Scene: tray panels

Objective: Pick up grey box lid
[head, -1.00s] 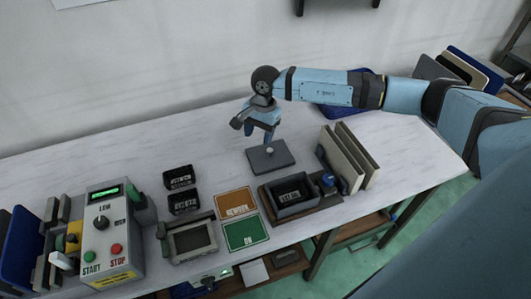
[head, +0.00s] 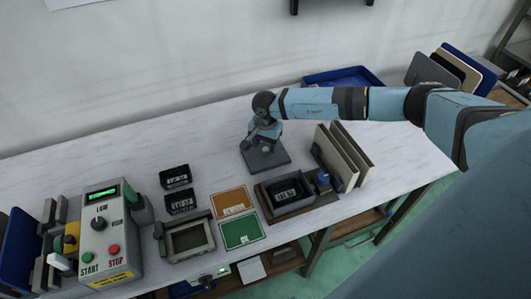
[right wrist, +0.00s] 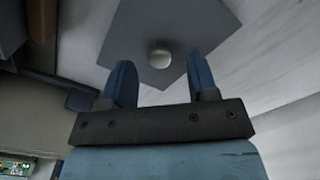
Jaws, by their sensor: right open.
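The grey box lid (head: 272,163) is a flat dark square with a small round knob, lying on the white bench behind the small grey box (head: 264,197). My right gripper (head: 262,143) is over the lid in the head view and hides part of it, including the knob. In the right wrist view the lid (right wrist: 190,22) lies ahead of the fingertips. The two blue fingers of the right gripper (right wrist: 160,75) are open and apart, with the pale knob showing between their tips and nothing held. My left gripper is not in view.
Upright panels (head: 342,155) stand right of the grey box. Orange (head: 234,201) and green (head: 241,231) cards lie to its left, beside two small black trays (head: 176,177). A control box (head: 105,235) stands further left. A blue tray (head: 345,76) lies behind my arm.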

